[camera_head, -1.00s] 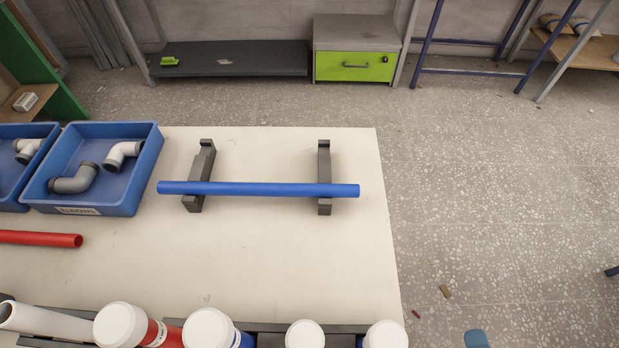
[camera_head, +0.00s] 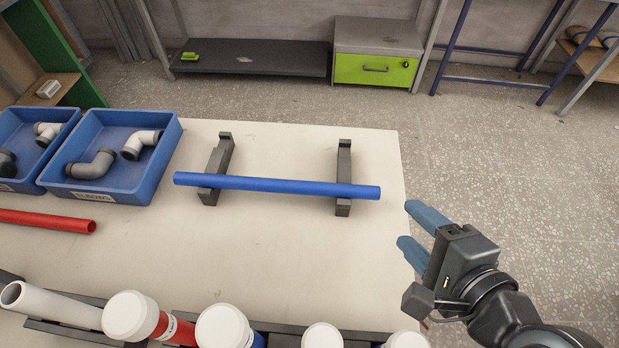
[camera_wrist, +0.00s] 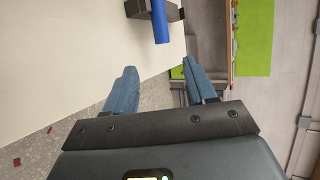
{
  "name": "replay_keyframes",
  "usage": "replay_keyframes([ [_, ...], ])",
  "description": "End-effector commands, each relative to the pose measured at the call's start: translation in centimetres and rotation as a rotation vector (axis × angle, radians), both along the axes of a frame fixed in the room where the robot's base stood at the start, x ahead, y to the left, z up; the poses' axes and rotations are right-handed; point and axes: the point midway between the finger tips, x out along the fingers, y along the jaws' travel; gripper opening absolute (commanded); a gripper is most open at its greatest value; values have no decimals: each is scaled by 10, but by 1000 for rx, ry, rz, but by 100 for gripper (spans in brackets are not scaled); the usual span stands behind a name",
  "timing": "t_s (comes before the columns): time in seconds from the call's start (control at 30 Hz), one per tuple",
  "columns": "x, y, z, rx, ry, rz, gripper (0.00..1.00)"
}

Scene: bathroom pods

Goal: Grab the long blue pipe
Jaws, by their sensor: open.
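The long blue pipe (camera_head: 275,186) lies across two dark grey cradles (camera_head: 217,168) (camera_head: 343,176) on the pale table. Its right end sticks out a little past the right cradle. My gripper (camera_head: 408,225) is open and empty, just off the table's right edge and to the right of the pipe's right end, apart from it. In the wrist view the pipe's end (camera_wrist: 160,22) shows at the top centre, beyond the gap between the blue fingers (camera_wrist: 158,80). The rest of the pipe is out of that view.
Blue trays with elbow fittings (camera_head: 178,135) stand at the table's left. A red pipe (camera_head: 45,220) lies below them. White-capped pipes (camera_head: 224,325) line the near edge. The table (camera_head: 265,255) is clear between them and the blue pipe.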

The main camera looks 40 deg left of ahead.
Motion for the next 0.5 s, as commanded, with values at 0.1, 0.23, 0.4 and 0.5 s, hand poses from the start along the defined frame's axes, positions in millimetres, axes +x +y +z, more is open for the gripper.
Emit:
replay_keyframes([
  [0.1, 1, 7, 2, 10, 15, 11, 56],
  [0.23, 5, 16, -2, 13, 19, 14, 56],
  [0.4, 13, 30, -10, 12, 18, 13, 56],
  [0.5, 18, 38, -15, 12, 20, 16, 56],
])
